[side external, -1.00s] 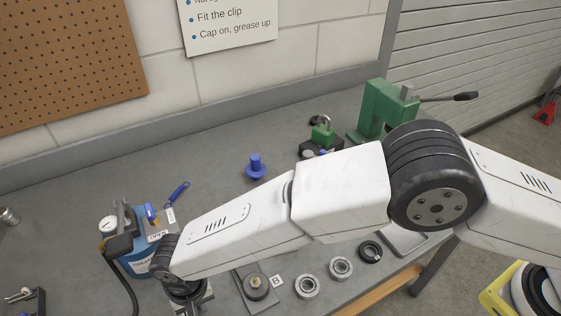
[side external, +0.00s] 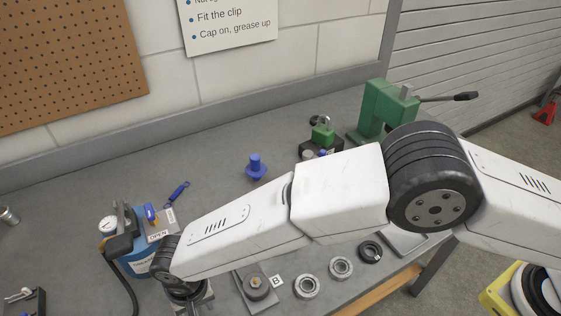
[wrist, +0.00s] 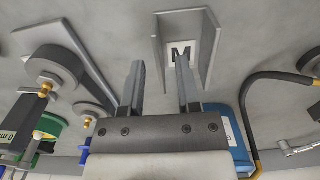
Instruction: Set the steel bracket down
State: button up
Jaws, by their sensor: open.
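The steel bracket (wrist: 209,50) is a grey angled metal piece with upright walls, near the top middle of the wrist view. A white label with a black M (wrist: 180,50) shows between its walls. In the picture the right finger overlaps the label and the left finger is outside the bracket's left wall. I cannot tell whether either finger touches the bracket. In the side view my wrist hides most of the gripper and bracket.
A blue canister (side external: 135,262) with a gauge and hose stands left of my wrist. A plate with a round hub (side external: 256,287) and bearing rings (side external: 341,268) lie to the right. A blue flanged part (side external: 256,168) and a green press (side external: 375,112) stand farther back. The back-left bench is clear.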

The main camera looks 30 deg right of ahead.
aim_at(200, 308)
notch_tip(200, 308, up, 12)
dwell(0.6)
dwell(0.5)
jog(key=w+d+r+t, duration=0.15)
jog(key=w+d, duration=0.25)
jog(key=d, duration=0.9)
jog(key=w+d+r+g, duration=0.15)
jog(key=w+d, duration=0.25)
jog(key=d, duration=0.9)
jog(key=s+d+t, duration=0.1)
jog(key=s+d, duration=0.3)
jog(key=d, duration=0.3)
jog(key=s+d, duration=0.4)
jog(key=d, duration=0.3)
jog(key=s+d+f+t, duration=0.1)
jog(key=s+d, duration=0.3)
jog(key=d, duration=0.3)
jog(key=shift+s+d+t, duration=0.3)
jog(key=shift+s+d, duration=0.05)
